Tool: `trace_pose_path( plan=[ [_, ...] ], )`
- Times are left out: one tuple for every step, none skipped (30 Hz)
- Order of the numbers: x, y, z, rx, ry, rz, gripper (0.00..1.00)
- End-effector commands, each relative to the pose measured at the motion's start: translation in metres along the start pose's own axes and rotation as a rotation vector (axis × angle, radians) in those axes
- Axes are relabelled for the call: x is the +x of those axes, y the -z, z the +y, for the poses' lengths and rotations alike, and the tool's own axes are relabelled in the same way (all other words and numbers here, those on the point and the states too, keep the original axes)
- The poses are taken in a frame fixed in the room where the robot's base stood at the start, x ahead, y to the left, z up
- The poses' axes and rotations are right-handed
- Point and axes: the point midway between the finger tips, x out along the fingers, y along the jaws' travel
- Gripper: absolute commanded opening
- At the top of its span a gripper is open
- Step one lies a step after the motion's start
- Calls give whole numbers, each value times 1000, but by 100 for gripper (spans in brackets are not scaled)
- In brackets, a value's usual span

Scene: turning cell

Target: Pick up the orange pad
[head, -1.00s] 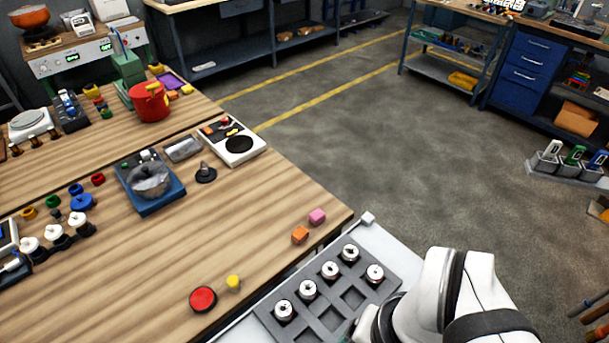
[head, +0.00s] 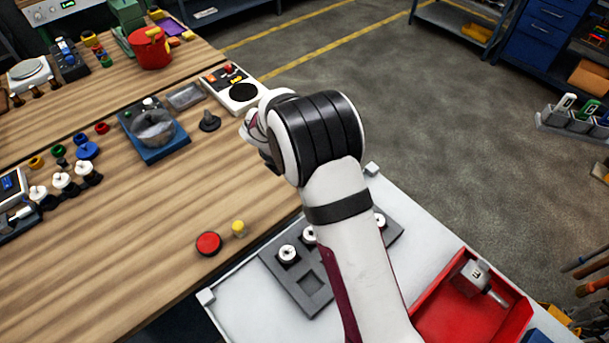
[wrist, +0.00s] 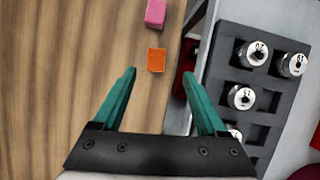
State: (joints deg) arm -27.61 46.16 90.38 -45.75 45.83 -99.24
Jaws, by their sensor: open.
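The orange pad (wrist: 156,60) lies on the wooden bench top (wrist: 70,60) in the wrist view, close to the bench's right edge. My gripper (wrist: 158,72) has two green fingers, spread wide apart with nothing between them. The orange pad shows just beyond the fingertips, roughly midway between them. A pink pad (wrist: 155,13) lies just past the orange one, apart from it. In the head view my arm hides both pads and the gripper's fingers.
A grey tray (head: 283,283) with several round metal parts stands on a pale surface to the right of the bench. A red button (head: 209,243) and a yellow knob (head: 239,229) sit on the bench. A red bin (head: 455,325) holds a metal part.

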Motion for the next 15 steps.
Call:
trace_pose_path(
  plan=[
    [8,0,0,2,2,1,75],
    [12,0,0,2,1,0,75],
    [16,0,0,2,1,1,75],
    [20,0,0,2,2,1,75],
    [24,0,1,2,2,1,75],
    [32,1,2,2,3,1,75],
    [39,2,4,2,2,1,75],
    [45,2,6,3,2,1,75],
    [53,3,7,3,3,1,75],
    [58,2,7,4,2,1,75],
    [62,2,7,3,1,1,75],
    [66,2,7,4,0,1,75],
    [68,2,7,5,0,1,75],
    [70,2,7,5,0,1,75],
    [70,2,7,5,-1,1,75]
  ],
)
